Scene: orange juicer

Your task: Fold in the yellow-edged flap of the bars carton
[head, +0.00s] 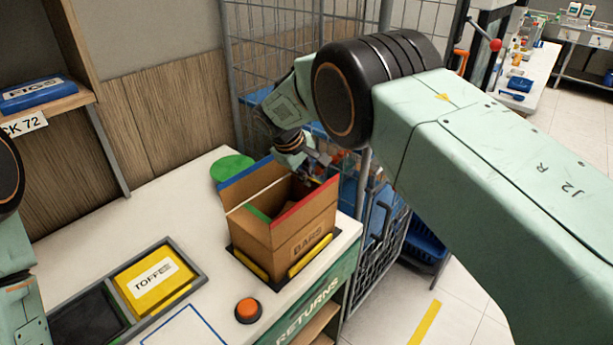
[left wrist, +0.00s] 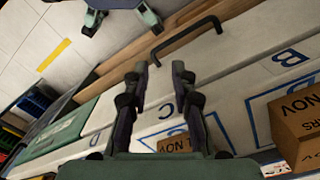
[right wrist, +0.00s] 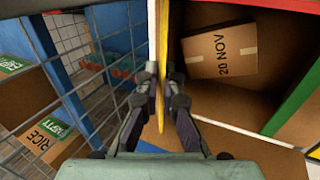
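The brown bars carton (head: 298,243) stands open on the white counter. Its blue-edged (head: 245,172), red-edged (head: 305,200) and green-edged (head: 257,214) flaps show in the head view. My right gripper (head: 318,165) is at the carton's far right side. In the right wrist view, its fingers (right wrist: 163,85) are close on both faces of the upright yellow-edged flap (right wrist: 162,35), seen edge-on. A small box marked 20 NOV (right wrist: 222,50) lies inside the carton. In the left wrist view, my left gripper (left wrist: 159,68) is open and empty over a white surface.
A yellow TOFFEE box (head: 153,282) sits in a divided tray left of the carton. An orange button (head: 248,310) is in front. A wire cage (head: 262,50) with blue bins stands close behind and right. A green disc (head: 232,168) lies behind the carton.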

